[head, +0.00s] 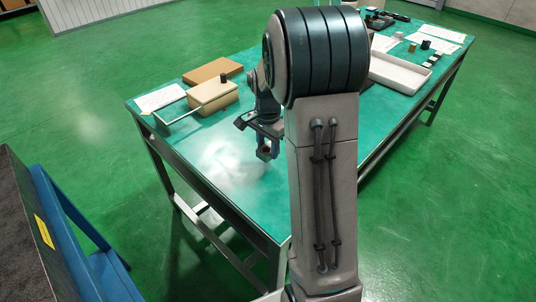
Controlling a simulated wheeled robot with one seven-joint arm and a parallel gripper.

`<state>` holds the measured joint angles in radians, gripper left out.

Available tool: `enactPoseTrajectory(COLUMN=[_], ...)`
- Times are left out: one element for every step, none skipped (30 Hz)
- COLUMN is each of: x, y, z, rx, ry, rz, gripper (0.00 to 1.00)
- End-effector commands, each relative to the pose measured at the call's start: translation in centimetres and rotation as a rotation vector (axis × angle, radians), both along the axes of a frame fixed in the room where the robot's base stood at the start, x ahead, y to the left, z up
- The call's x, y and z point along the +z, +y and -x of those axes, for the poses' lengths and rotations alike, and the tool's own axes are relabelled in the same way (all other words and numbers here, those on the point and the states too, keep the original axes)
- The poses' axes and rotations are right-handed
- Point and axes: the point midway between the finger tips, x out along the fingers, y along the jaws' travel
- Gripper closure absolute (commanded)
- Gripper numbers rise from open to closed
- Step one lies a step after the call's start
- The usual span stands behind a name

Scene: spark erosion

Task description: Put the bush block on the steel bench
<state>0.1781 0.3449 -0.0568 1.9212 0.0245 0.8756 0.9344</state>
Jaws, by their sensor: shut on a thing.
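The steel bench (235,190) has a glossy green top and grey metal legs, and runs from the front middle to the upper right. My gripper (267,151) is over the near part of the top, left of my upper arm. It is shut on a small greyish piece, mostly hidden by the fingers, which I take to be the bush block. I cannot tell whether the piece touches the bench top or hangs just above it. The top around it is bare, with a bright light reflection to its left.
At the bench's left end are a tan block (207,93), a brown board (213,70), a small dark cylinder (223,78) and a white sheet (158,99). A white tray (398,73) and several small parts lie at the right. My arm hides the bench's middle.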

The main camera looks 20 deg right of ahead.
Motion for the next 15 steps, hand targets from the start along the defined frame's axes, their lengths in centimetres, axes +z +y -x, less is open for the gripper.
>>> enactPoseTrajectory(x=[-0.1,-0.2,-0.3,-0.5,-0.8,-1.4,-1.8,-2.3,-2.9,-3.3,-3.6,-4.0,-4.1,-4.2,-4.3], y=[-0.2,-0.2,-0.3,-0.3,-0.3,-0.3,-0.3,-0.3,-0.3,-0.3,-0.2,-0.2,-0.2,-0.2,-0.2], z=[-0.3,-0.4,-0.5,-0.5,-0.5,-0.5,-0.5,-0.5,-0.5,-0.5,-0.5,-0.5,-0.5,-0.5,-0.5], rx=[0.000,0.000,0.000,0.000,0.000,-0.001,-0.001,-0.001,0.000,0.000,0.000,0.000,0.000,0.000,0.000], ry=[-0.001,-0.001,-0.001,0.000,0.001,0.003,0.003,0.003,0.003,0.003,0.003,0.001,0.000,-0.001,-0.001], rz=[0.000,0.000,0.000,0.000,-0.001,-0.001,-0.001,-0.001,-0.001,-0.001,-0.002,-0.001,-0.001,0.000,0.000], gripper=[0.99,0.99,0.99,0.99,0.99,0.99,0.99,0.99,0.99,0.99,0.99,0.99,0.99,0.99,0.99])
